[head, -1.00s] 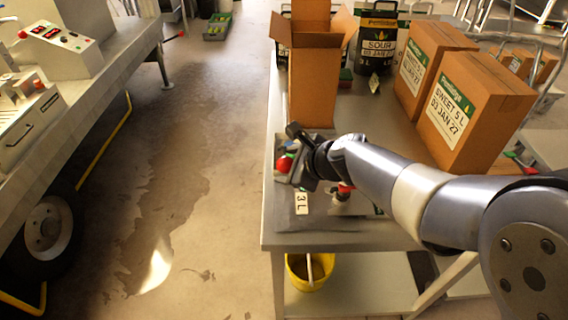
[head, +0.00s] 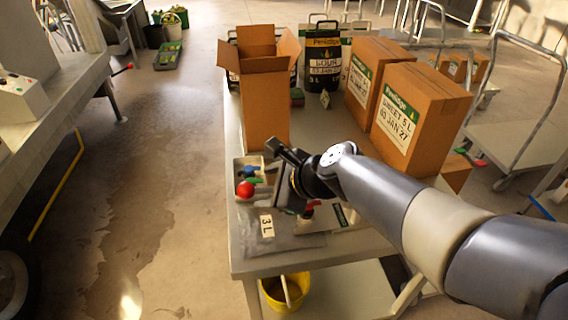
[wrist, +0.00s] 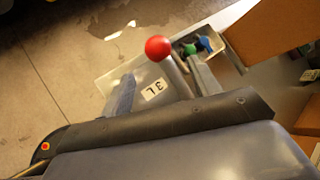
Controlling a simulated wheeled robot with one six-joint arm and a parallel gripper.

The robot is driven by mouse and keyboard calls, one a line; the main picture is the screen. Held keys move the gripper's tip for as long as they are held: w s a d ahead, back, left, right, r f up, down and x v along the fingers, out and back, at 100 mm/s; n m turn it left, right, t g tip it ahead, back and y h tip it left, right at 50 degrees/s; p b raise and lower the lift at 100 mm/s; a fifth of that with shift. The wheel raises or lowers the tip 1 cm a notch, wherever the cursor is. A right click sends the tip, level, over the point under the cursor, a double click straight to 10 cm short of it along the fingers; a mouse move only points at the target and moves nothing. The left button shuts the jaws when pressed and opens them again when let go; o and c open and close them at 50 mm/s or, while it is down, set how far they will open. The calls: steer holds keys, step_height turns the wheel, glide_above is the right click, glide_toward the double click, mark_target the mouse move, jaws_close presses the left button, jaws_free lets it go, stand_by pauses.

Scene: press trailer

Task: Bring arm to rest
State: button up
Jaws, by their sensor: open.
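My arm reaches in from the right over the grey table (head: 262,263) in the head view. My gripper (head: 283,172) is above the table's front left part, near a tray of small parts. Its jaws are open and I see nothing between them. In the wrist view, my gripper (wrist: 162,86) shows two apart fingers, with the table below. A red ball (head: 245,189) lies at the tray, left of the gripper; it also shows in the wrist view (wrist: 158,48). I cannot tell whether the gripper touches anything.
An open cardboard box (head: 265,105) stands just behind the gripper. Two labelled cartons (head: 412,122) stand to the right. The tray (head: 238,172) holds blue and green parts. A "3 L" card (head: 266,226) lies in front. A yellow bucket (head: 284,295) is below.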

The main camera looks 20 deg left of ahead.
mark_target(249, 189)
steer(key=x, duration=1.1)
steer(key=shift+b, duration=0.3)
steer(key=shift+d+r, duration=0.1)
steer(key=shift+r, duration=0.1)
